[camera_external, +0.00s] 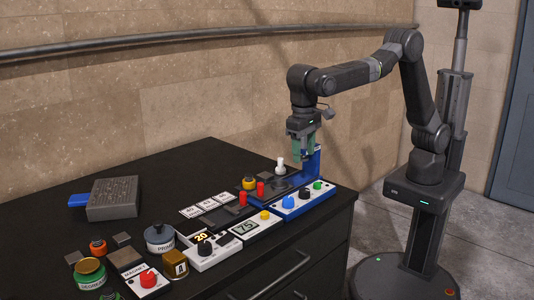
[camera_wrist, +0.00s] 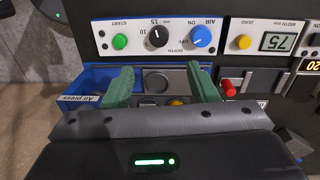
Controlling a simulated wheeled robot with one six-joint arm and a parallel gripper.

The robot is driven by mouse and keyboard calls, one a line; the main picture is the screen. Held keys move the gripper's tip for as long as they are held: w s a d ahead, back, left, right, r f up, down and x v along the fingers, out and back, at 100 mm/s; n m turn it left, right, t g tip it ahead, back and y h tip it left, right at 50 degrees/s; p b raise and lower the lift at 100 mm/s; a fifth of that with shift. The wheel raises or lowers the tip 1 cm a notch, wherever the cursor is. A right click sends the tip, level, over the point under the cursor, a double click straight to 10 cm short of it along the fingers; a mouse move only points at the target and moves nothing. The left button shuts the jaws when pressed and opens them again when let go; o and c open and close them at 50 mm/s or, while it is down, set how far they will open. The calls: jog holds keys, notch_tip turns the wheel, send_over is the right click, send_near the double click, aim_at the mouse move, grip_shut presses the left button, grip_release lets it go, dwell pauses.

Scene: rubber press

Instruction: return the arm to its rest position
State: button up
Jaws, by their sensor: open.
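My arm reaches left from its column over the right end of the black bench (camera_external: 130,157). My gripper (camera_external: 304,157) points down above the blue air press (camera_external: 314,160), with its green fingers apart and nothing visible between them. In the wrist view, my gripper (camera_wrist: 162,78) shows two green fingers spread wide over the press bed. The press's white panel (camera_wrist: 158,36) carries a green START button, a black depth knob and a blue air knob. A white-topped knob or plunger (camera_external: 280,165) stands just left of the fingers.
A gauge panel (camera_external: 250,227) reading 75 and a panel (camera_external: 207,250) marked 20 stand left of the press. A wall rail (camera_external: 150,42) runs behind. Space above the bench is clear.

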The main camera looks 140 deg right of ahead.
aim_at(304, 190)
jog(key=f, duration=0.8)
jog(key=f+p, duration=0.1)
jog(key=f, duration=0.3)
jog(key=shift+s+f, duration=0.25)
jog(key=shift+s, duration=0.15)
notch_tip(304, 190, up, 14)
jog(key=b, duration=0.1)
notch_tip(304, 190, down, 14)
jog(key=shift+f+p, duration=0.1)
jog(key=shift+p, duration=0.45)
jog(key=n, duration=1)
jog(key=shift+a, duration=0.1)
jog(key=n, duration=0.5)
jog(key=shift+h+p, duration=0.3)
jog(key=shift+p, duration=0.1)
jog(key=n+p, duration=0.1)
jog(key=n, duration=0.4)
jog(key=shift+a+t, duration=0.1)
jog(key=shift+t, duration=0.3)
